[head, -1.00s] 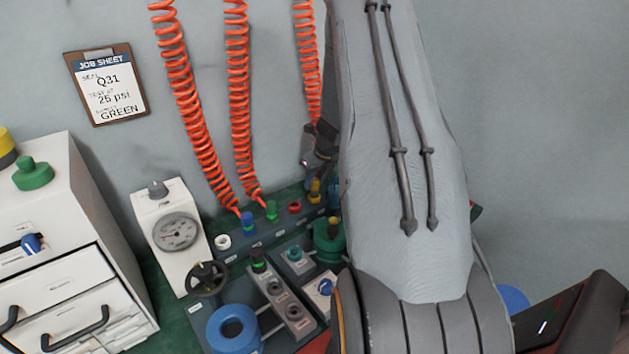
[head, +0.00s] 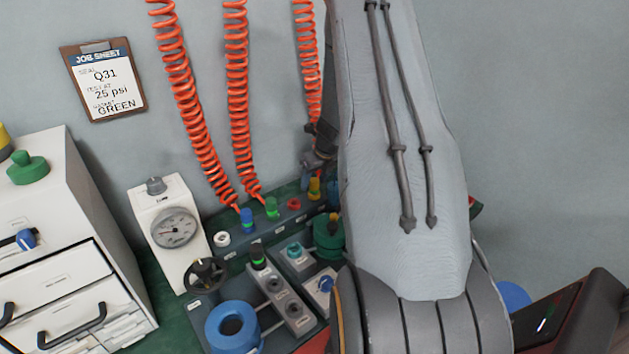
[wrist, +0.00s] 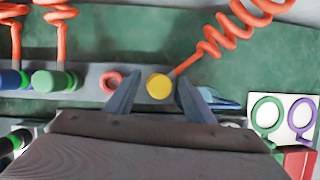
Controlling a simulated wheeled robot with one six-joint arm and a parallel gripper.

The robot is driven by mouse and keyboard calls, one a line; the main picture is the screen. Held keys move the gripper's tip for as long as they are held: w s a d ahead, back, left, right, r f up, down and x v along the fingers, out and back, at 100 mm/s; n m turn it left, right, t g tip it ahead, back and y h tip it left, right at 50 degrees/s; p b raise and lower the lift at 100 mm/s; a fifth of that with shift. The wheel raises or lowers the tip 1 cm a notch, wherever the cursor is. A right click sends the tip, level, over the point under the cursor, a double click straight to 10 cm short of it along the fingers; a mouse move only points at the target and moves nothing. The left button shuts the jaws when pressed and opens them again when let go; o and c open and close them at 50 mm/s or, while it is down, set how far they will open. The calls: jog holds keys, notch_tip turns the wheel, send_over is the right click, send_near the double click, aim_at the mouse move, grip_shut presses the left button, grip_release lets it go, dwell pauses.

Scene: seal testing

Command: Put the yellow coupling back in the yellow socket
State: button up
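The yellow coupling (head: 314,188) stands at the yellow position at the right end of the coupling rail (head: 262,235), on the end of an orange coiled hose. The socket under it is hidden. In the wrist view the round yellow top of the coupling (wrist: 159,86) shows between my fingers, with a gap on each side. My gripper (wrist: 158,88) is open and empty. In the head view my gripper (head: 312,162) is just above the coupling, apart from it and partly hidden by my arm.
Blue (head: 247,220) and green (head: 272,208) couplings stand on the rail, with a red ring (head: 294,204) between green and yellow. A gauge box (head: 170,230), blue ring (head: 232,327) and green cylinder (head: 328,238) stand nearby. Orange hoses (head: 240,100) hang above.

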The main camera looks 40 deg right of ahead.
jog(key=v, duration=0.7)
jog(key=shift+s+r, duration=0.2)
jog(key=shift+r, duration=0.15)
dwell(0.4)
jog(key=s+a+r+n+g, duration=0.1)
jog(key=s+a+r+n, duration=0.15)
jog(key=a+n, duration=0.45)
jog(key=s+a+r+n+y, duration=0.1)
jog(key=s+a+r+n, duration=0.15)
jog(key=a+n, duration=0.45)
jog(key=s+a+r+n+g, duration=0.1)
jog(key=s+a+r+n, duration=0.15)
jog(key=a+n, duration=0.45)
jog(key=s+a+r+n+g, duration=0.2)
jog(key=s+a+n, duration=1)
jog(key=s+n, duration=0.4)
jog(key=shift+a+h, duration=0.3)
jog(key=shift+a, duration=0.1)
